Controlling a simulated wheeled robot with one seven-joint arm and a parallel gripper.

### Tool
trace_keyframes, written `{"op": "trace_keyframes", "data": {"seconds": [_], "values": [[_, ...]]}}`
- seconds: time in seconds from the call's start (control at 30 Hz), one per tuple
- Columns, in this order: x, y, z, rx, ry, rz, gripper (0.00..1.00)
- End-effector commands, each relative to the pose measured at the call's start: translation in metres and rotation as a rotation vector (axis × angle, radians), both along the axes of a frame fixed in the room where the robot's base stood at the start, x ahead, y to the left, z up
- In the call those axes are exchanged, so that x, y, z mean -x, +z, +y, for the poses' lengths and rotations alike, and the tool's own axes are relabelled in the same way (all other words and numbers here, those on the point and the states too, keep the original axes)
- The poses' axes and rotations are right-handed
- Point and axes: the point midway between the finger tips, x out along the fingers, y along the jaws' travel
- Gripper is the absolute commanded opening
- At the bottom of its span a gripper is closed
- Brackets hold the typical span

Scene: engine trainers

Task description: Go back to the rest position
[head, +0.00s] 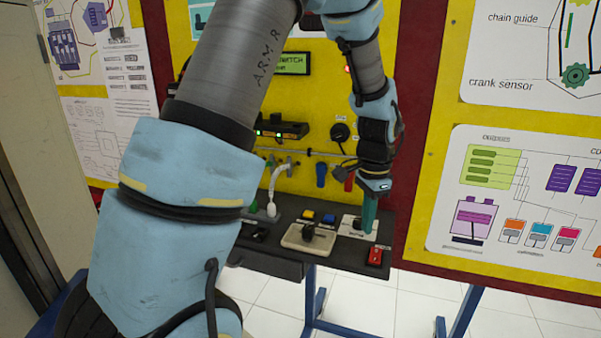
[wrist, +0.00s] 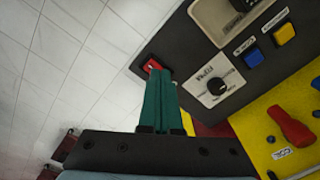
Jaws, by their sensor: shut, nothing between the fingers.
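My gripper (head: 369,215) points down over the right part of the dark control shelf (head: 290,262). In the wrist view its green fingers (wrist: 159,100) are together with nothing between them. In the head view the fingers are in front of a white dial plate (head: 352,225). That plate with its black knob also shows in the wrist view (wrist: 217,85), just right of the fingertips. A red rocker switch (head: 375,256) is on the shelf's right front corner, and the fingertips partly hide it in the wrist view. I cannot tell whether the fingers touch anything.
A blue button (head: 308,214), a yellow button (head: 329,219) and a beige-based lever (head: 308,237) are on the shelf. The yellow panel behind carries a display (head: 293,63) and hanging coloured handles. Printed boards stand on both sides.

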Motion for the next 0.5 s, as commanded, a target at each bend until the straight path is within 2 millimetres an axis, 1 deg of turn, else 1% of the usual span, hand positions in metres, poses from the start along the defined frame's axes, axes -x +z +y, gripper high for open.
{"op": "trace_keyframes", "data": {"seconds": [0.03, 0.07, 0.1, 0.13, 0.17, 0.2, 0.27, 0.3, 0.4, 0.5], "values": [[-0.007, 0.007, 0.026, 0.007, 0.095, -0.009, 0.00], [-0.010, 0.010, 0.043, 0.011, 0.163, -0.014, 0.00], [-0.012, 0.015, 0.069, 0.020, 0.265, -0.022, 0.00], [-0.012, 0.019, 0.089, 0.025, 0.347, -0.028, 0.00], [-0.012, 0.022, 0.109, 0.031, 0.432, -0.033, 0.00], [-0.009, 0.026, 0.135, 0.041, 0.544, -0.043, 0.00], [-0.002, 0.031, 0.171, 0.054, 0.707, -0.055, 0.00], [0.005, 0.033, 0.192, 0.061, 0.806, -0.062, 0.00], [0.022, 0.036, 0.234, 0.080, 1.022, -0.078, 0.00], [0.037, 0.037, 0.259, 0.092, 1.169, -0.090, 0.00]]}}
